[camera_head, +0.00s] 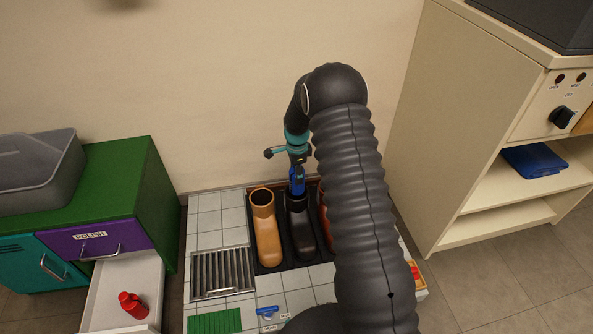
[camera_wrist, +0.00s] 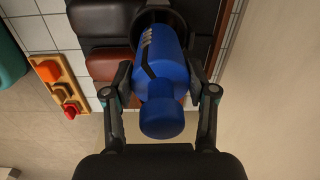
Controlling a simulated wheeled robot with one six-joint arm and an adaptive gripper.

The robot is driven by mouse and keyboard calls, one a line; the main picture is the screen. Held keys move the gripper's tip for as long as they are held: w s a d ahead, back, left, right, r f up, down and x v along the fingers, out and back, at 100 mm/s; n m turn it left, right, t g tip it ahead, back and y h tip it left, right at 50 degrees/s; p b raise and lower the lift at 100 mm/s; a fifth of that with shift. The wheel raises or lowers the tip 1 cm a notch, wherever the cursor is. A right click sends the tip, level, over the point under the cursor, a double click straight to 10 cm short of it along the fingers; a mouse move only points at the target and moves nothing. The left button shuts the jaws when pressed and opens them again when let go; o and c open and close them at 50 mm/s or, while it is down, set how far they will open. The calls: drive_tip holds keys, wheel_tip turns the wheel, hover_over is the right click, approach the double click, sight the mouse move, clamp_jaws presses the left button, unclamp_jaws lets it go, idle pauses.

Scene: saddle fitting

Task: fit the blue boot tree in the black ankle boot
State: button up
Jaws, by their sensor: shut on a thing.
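The blue boot tree (camera_head: 297,184) stands roughly upright at the top of the black ankle boot (camera_head: 299,225) in the head view. My gripper (camera_head: 298,166) is directly above the boot and shut on the tree. In the wrist view, the fingers of my gripper (camera_wrist: 160,82) press on both sides of the blue boot tree (camera_wrist: 165,62), with its rounded knob towards the camera. The dark round rim of the black ankle boot (camera_wrist: 183,17) surrounds the tree's far end. How deep the tree sits inside is hidden.
A tan boot (camera_head: 266,232) stands left of the black one, and a red-brown boot (camera_head: 322,212), partly hidden by my arm, stands right. All are in a dark tray (camera_head: 256,262). A metal grate (camera_head: 222,272) and a green ribbed mat (camera_head: 214,322) lie nearer. An open drawer holds a red bottle (camera_head: 132,304).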

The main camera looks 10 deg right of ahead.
drive_tip(key=shift+f+b, duration=1.8)
drive_tip(key=shift+f, duration=1.2)
drive_tip(key=o, duration=1.4)
drive_tip(key=shift+r+p, duration=2.2)
drive_tip(key=shift+r, duration=2.35)
